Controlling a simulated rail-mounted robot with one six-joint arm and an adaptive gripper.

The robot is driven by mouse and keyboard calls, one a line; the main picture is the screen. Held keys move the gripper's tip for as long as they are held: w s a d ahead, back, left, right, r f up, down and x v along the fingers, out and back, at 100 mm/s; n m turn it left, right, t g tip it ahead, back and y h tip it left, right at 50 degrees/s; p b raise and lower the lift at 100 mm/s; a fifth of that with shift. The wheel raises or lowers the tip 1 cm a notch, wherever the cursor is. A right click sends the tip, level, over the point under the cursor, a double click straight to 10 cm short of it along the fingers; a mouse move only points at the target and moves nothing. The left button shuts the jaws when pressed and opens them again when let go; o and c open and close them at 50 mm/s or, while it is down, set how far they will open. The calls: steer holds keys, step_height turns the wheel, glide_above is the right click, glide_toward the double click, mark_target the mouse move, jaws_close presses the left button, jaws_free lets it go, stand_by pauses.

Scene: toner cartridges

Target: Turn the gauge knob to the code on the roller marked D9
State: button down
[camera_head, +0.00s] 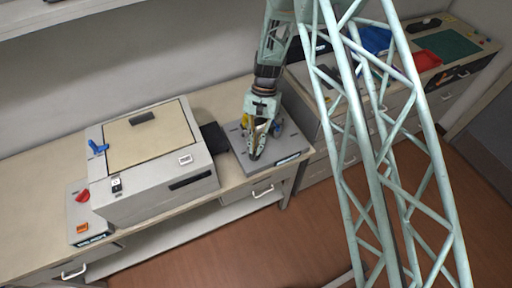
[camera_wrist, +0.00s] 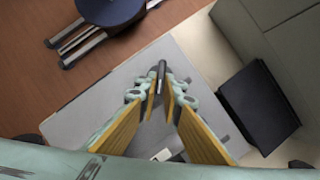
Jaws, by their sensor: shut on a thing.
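My gripper (camera_head: 254,155) is low over a grey board (camera_head: 285,160) on the bench, right of a printer-like machine. In the wrist view my yellow-padded gripper (camera_wrist: 163,84) is shut on a narrow dark bar-shaped piece (camera_wrist: 161,70). I cannot tell whether that piece is a roller or a knob. A red knob (camera_head: 83,196) sits on a pale panel at the machine's left, above an orange button (camera_head: 82,228). No D9 marking is readable, and any gauge scale is too small to read.
The pale machine (camera_head: 150,190) has a blue lever (camera_head: 97,147) on top. A black block (camera_head: 213,137) stands between it and the board and shows in the wrist view (camera_wrist: 258,105). A red tray (camera_head: 427,60) lies on the far right counter. A shelf hangs above left.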

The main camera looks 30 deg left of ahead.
steer(key=shift+a, duration=0.1)
steer(key=n+b, duration=0.1)
steer(key=n+h+b, duration=0.1)
steer(key=n, duration=0.1)
steer(key=n+b, duration=0.1)
steer(key=shift+s+a+f+t+h+b, duration=0.1)
steer(key=shift+s+a+t+h+b, duration=0.05)
steer(key=shift+a+t+h+b, duration=0.2)
steer(key=n, duration=0.1)
steer(key=n+t+b, duration=0.1)
steer(key=n, duration=0.1)
steer(key=n+h+b, duration=0.1)
steer(key=n, duration=0.1)
steer(key=shift+s+a, duration=0.15)
steer(key=shift+s, duration=0.15)
steer(key=n+t+b, duration=0.1)
steer(key=n, duration=0.1)
steer(key=n+t+b, duration=0.1)
steer(key=n, duration=0.1)
steer(key=shift+s+a+h, duration=0.1)
steer(key=shift+s+h, duration=0.25)
steer(key=n, duration=0.1)
steer(key=n+t+b, duration=0.1)
steer(key=n, duration=0.2)
steer(key=shift+s+n+t+b, duration=0.25)
steer(key=shift+n+t+b, duration=0.05)
steer(key=shift+t, duration=0.05)
steer(key=c, duration=2.8)
jaws_free()
steer(key=shift+r, duration=0.2)
